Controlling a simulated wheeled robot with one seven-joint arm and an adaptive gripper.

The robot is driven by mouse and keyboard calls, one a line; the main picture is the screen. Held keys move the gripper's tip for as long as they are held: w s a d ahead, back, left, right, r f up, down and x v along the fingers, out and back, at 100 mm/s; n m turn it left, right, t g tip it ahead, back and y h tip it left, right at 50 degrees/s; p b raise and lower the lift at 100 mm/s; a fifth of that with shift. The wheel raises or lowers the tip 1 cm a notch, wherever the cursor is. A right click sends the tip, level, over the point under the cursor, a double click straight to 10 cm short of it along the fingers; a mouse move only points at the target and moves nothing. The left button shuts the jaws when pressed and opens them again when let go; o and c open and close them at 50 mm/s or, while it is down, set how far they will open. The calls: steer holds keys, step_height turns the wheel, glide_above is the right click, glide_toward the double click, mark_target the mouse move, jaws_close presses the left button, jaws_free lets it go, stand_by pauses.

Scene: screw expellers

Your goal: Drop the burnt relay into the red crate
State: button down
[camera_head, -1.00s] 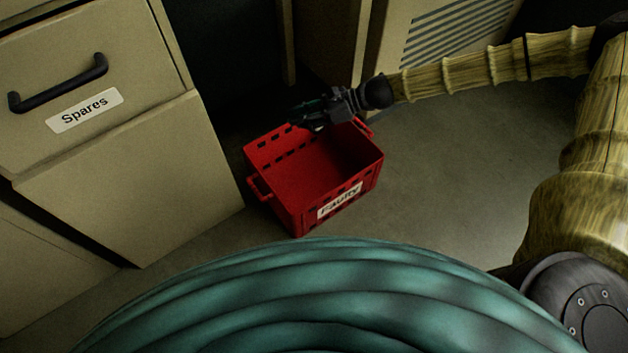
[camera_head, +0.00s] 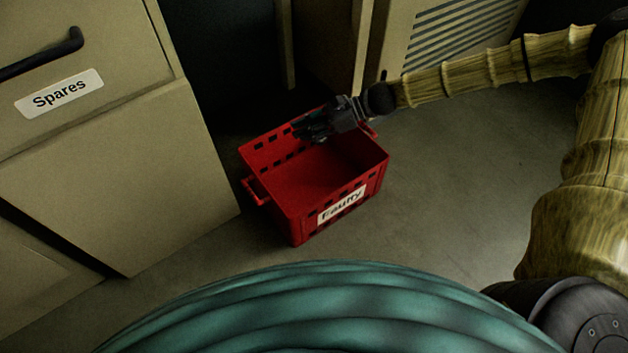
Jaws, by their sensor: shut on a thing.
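The red crate (camera_head: 345,207) stands open on the floor, with a white label reading "Faulty" on its near side. Its inside looks empty where I can see it. My gripper (camera_head: 305,130) reaches in from the right and is over the crate's far part, close to the far wall. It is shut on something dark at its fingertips. That thing blends with the dark fingers, so I cannot make out its shape or tell that it is the burnt relay.
A beige cabinet with a drawer labelled "Spares" (camera_head: 59,94) stands at the left. A beige unit with a slatted vent (camera_head: 455,35) stands behind my arm. Bare floor (camera_head: 450,190) lies to the right of the crate.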

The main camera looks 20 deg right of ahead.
steer(key=shift+f+b, duration=1.1)
steer(key=shift+f, duration=0.45)
steer(key=c, duration=1)
jaws_free()
steer(key=shift+o, duration=0.2)
steer(key=shift+d+r, duration=0.1)
steer(key=v, duration=1.1)
steer(key=shift+d, duration=0.35)
steer(key=shift+r, duration=0.1)
